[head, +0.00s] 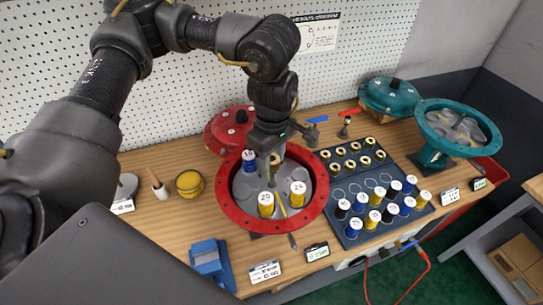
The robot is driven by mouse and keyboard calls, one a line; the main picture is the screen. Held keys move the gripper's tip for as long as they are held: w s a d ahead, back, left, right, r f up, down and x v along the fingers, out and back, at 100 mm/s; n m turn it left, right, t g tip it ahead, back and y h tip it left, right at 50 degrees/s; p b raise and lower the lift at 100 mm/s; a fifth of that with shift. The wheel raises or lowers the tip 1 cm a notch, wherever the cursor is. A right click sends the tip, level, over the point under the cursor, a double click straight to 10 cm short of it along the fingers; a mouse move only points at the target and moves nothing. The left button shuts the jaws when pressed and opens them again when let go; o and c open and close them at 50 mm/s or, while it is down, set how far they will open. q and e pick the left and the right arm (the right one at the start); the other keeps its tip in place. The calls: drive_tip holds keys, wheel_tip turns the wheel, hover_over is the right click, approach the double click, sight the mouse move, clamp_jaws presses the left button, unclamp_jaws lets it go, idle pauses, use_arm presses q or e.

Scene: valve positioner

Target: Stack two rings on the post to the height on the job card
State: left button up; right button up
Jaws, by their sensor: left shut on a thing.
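My left gripper (273,172) points down into the round red housing (243,218) and is shut on a small yellowish piece (275,159), mostly hidden by the fingers. Whether it is a ring on the post cannot be told. The post cannot be made out clearly. My right gripper is not in view.
A dark tray with several brass rings (350,164) lies behind the ring tray. A teal housing (433,158) stands right.

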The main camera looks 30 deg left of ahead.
use_arm(q)
drive_tip(key=shift+f, duration=0.2)
drive_tip(key=shift+f+b, duration=1.8)
drive_tip(key=shift+f, duration=0.3)
drive_tip(key=o, duration=1.1)
wheel_tip(320, 180, up, 11)
drive_tip(key=shift+f+b, duration=0.1)
drive_tip(key=shift+b, duration=0.7)
